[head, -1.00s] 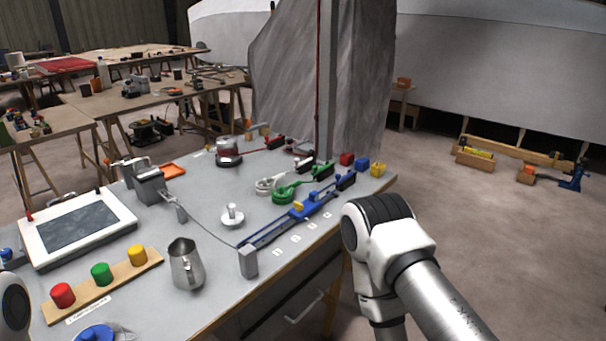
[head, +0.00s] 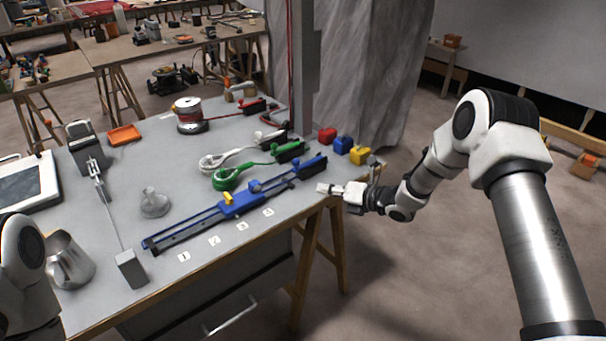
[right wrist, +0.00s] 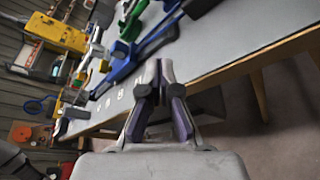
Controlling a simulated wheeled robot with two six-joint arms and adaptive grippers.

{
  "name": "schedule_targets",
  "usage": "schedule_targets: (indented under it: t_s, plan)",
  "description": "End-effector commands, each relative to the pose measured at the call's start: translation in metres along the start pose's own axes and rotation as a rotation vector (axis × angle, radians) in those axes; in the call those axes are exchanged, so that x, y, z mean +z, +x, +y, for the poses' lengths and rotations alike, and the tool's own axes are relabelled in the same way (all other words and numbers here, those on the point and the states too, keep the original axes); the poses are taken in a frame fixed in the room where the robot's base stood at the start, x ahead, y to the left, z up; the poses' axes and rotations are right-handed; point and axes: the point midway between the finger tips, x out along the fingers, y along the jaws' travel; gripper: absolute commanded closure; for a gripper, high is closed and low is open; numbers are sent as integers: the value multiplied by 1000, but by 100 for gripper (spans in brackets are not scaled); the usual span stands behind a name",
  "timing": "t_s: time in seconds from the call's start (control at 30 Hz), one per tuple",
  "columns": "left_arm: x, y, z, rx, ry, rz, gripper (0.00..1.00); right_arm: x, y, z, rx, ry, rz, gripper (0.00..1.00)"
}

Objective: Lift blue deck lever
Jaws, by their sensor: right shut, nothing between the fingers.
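The blue deck lever (head: 312,162) lies along the top of a black clutch body at the right end of the blue track (head: 190,222). It looks lowered, in line with the track. My right gripper (head: 322,188) is shut and empty, just right of and nearer than the lever, by the table's right front edge and apart from the lever. In the right wrist view my shut fingers (right wrist: 160,72) point toward the bench, with blue and green parts beyond; I cannot tell the lever apart there. My left gripper is out of view.
Red, blue and yellow blocks (head: 360,156) sit at the table's right corner. A yellow slider (head: 228,198) is on the track. A grey post rises behind.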

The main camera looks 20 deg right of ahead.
Motion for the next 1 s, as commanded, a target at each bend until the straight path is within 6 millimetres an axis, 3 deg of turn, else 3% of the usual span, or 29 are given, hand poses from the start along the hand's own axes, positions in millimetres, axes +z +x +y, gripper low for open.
schedule_targets:
  t_s: [0.37,0.6,1.0]
  plan:
    - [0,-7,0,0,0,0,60,-2,82,0,-1,1,3,100]
    - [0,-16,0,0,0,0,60,33,90,0,-1,4,0,100]
    - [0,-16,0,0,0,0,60,37,91,-1,-2,7,1,100]
